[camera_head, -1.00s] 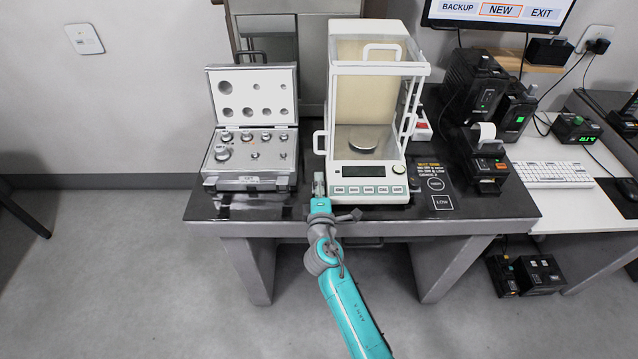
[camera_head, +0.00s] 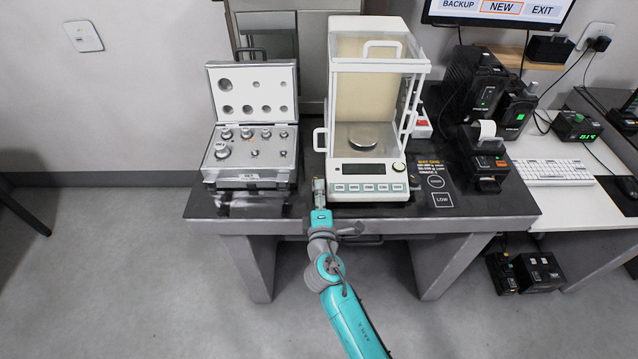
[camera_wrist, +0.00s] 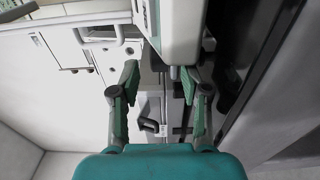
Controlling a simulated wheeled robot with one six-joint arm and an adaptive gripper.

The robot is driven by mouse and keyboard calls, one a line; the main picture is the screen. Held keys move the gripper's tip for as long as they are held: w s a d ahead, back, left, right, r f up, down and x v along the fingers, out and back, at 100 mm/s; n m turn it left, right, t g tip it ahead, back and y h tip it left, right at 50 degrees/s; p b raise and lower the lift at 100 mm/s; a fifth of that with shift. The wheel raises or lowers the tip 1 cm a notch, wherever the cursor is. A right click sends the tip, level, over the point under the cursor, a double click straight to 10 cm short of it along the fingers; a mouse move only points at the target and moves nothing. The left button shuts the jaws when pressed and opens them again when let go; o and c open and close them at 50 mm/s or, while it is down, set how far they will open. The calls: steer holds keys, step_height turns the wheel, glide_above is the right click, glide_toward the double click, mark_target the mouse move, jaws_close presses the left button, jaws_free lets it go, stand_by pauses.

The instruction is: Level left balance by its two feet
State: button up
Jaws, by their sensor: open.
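The white balance (camera_head: 340,171) with a glass draft shield stands on the dark table. Its round pan shows inside, and its front panel has a display and a row of keys. My gripper (camera_head: 319,187) is at the balance's front left corner, low and close to the tabletop. In the wrist view my gripper (camera_wrist: 160,80) is open, with its two green-padded fingers apart. The white housing of the balance (camera_wrist: 180,35) is just beyond the fingertips. A small grey part, possibly a foot, shows under it near the right fingertip. The feet cannot be made out in the head view.
An open weight case (camera_head: 250,178) with several weights stands left of the balance, close to my gripper. A small printer (camera_head: 486,170) and black boxes are at the right. The table's front edge (camera_head: 370,213) runs under my arm. A keyboard (camera_head: 553,172) lies on the side desk.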

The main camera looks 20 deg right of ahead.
steer(key=v, duration=0.7)
steer(key=shift+s, duration=0.2)
steer(key=shift+a, duration=0.1)
steer(key=shift+w+a+m+g+h, duration=0.35)
steer(key=shift+a+m+g+h, duration=0.2)
steer(key=shift+a+m+h, duration=0.35)
steer(key=shift+w+a+m+g+h, duration=0.35)
steer(key=shift+a+m+g+h, duration=0.15)
steer(key=shift+h, duration=0.6)
steer(key=shift+w+a+m+g+h, duration=0.35)
steer(key=shift+a+m+g+h, duration=0.25)
steer(key=shift+m+h, duration=0.3)
steer(key=x, duration=1)
steer(key=shift+w+d+r, duration=0.15)
steer(key=shift+w+d, duration=0.15)
jaws_close()
